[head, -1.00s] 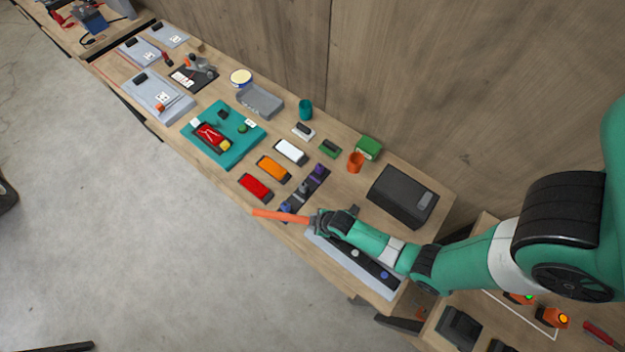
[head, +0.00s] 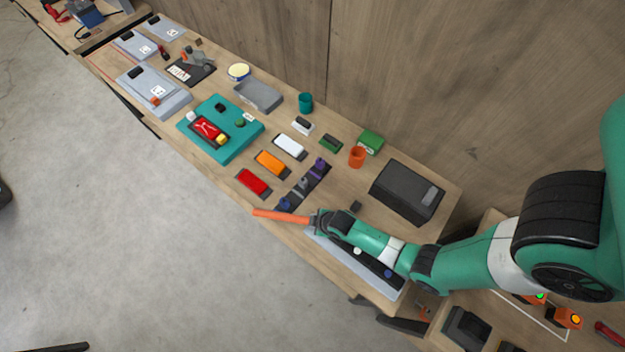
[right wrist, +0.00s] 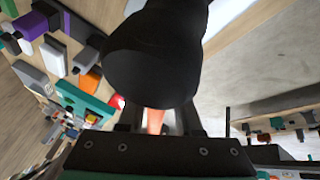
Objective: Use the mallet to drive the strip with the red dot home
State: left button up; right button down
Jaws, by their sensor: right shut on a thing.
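My right gripper (head: 316,220) is shut on the mallet's orange handle (head: 280,216), which sticks out to the left over the table's front edge. In the right wrist view a large black cylinder, apparently the mallet head (right wrist: 152,60), fills the upper middle, with a bit of orange handle below it. A long grey fixture (head: 350,272) lies under my right forearm. A pale dot (head: 357,251) and a blue dot (head: 388,273) show on its dark strips. No red dot is visible; my arm hides part of the fixture. My left gripper is not in view.
A black box (head: 407,190) stands behind the fixture. A dark rack with purple and grey pieces (head: 303,186) lies left of it. Red (head: 253,182), orange (head: 272,163) and white (head: 289,146) cases and a teal tray (head: 213,151) lie further left.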

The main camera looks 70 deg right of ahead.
jog(key=shift+f, duration=0.2)
jog(key=shift+f+b, duration=0.75)
jog(key=shift+b, duration=0.1)
jog(key=shift+r, duration=0.1)
notch_tip(320, 180, up, 7)
jog(key=p, duration=0.7)
